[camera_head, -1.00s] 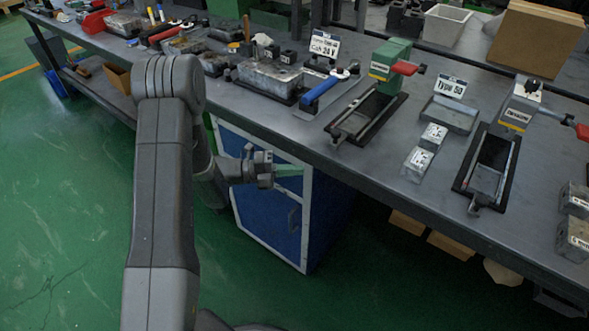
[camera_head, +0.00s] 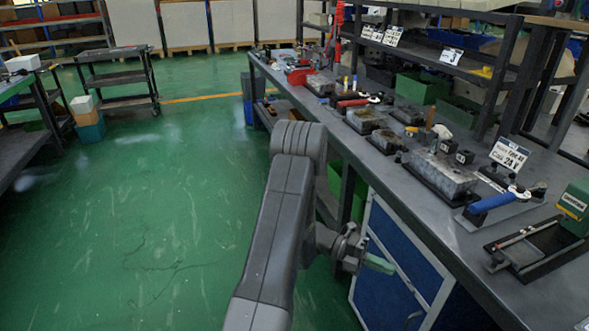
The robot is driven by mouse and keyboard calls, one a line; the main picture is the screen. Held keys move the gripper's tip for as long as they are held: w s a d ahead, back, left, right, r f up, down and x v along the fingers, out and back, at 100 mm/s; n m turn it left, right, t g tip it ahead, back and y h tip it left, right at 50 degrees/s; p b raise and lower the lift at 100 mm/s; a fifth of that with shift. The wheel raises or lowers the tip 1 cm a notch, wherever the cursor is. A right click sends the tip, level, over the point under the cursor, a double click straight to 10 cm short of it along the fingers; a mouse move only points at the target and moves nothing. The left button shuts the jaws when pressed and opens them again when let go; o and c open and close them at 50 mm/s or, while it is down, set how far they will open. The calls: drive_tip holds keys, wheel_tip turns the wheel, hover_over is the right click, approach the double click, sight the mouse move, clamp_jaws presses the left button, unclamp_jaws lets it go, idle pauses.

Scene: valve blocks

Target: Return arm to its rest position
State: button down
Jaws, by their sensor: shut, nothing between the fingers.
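My arm (camera_head: 275,215) is folded in the lower middle of the head view, beside the front edge of the workbench (camera_head: 408,205). My gripper (camera_head: 378,264) points to the right, below the level of the bench top and in front of the blue cabinet (camera_head: 385,285). Its greenish fingers look closed, with nothing held. Whether the fingertips touch the cabinet cannot be told.
The bench carries metal blocks (camera_head: 440,175), a blue-handled tool (camera_head: 490,203), a sign (camera_head: 509,154) and a green vise (camera_head: 575,208). Open green floor (camera_head: 150,220) lies to the left. A dark cart (camera_head: 118,78) and a side table (camera_head: 22,140) stand farther off.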

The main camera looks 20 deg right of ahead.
drive_tip(key=b, duration=0.2)
approach(452, 283)
drive_tip(key=shift+x, duration=2.65)
drive_tip(key=shift+f, duration=0.1)
